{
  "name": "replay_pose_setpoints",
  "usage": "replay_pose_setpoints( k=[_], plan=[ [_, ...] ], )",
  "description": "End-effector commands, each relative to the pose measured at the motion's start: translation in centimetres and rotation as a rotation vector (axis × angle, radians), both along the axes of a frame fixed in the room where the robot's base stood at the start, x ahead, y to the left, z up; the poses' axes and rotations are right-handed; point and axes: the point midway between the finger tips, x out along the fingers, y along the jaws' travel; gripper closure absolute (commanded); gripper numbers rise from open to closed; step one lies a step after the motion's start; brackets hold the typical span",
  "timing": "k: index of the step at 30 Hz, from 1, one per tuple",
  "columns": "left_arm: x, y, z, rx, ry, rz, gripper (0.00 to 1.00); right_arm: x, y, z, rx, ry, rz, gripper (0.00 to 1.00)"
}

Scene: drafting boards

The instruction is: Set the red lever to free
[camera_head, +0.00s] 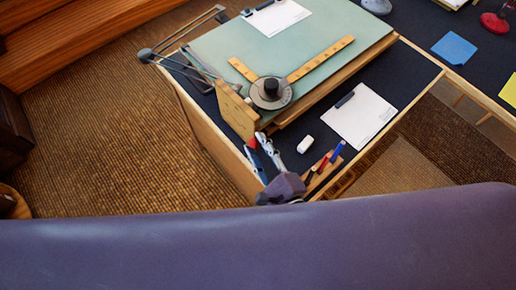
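A small red piece, which looks like the red lever (252,142), shows at the front corner of the drafting board, beside its wooden side support. My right gripper (257,144) reaches up to it from the front edge of the desk. Its two fingers are apart, with the tips close to the red piece. I cannot tell whether they touch it. The fingers partly hide the lever's lower part, and any marking for free is not legible. My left gripper is not in view.
The tilted green drafting board (300,40) carries a wooden ruler arm (322,59) with a round dark head (271,92). A white eraser (305,144), a pen tray (322,174) and a white paper pad (360,115) lie right of my gripper.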

Motion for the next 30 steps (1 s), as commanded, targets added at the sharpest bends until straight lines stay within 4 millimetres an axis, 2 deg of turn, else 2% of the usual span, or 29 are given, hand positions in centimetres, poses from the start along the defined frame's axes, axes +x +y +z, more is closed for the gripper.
replay_pose_setpoints(
  k=[3, 11, 14, 17, 24, 30],
  plan=[
    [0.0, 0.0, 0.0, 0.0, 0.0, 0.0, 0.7, 0.1, -0.2, 0.2, 0.0, -0.006, -0.004, 0.6],
    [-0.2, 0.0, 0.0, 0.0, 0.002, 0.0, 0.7, -0.2, -0.1, -0.1, -0.002, 0.002, 0.0, 0.6],
    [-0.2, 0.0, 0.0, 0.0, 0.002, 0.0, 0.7, -1.0, -0.4, -0.2, -0.004, 0.005, 0.002, 0.6],
    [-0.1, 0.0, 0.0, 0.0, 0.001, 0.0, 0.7, -2.4, -0.9, 0.0, -0.004, 0.006, 0.002, 0.6],
    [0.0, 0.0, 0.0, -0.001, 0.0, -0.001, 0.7, -7.2, -2.8, 0.6, -0.004, 0.006, 0.002, 0.6],
    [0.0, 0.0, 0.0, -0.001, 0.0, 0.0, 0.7, -10.1, -4.0, 1.1, -0.003, 0.001, 0.001, 0.6]
  ],
)
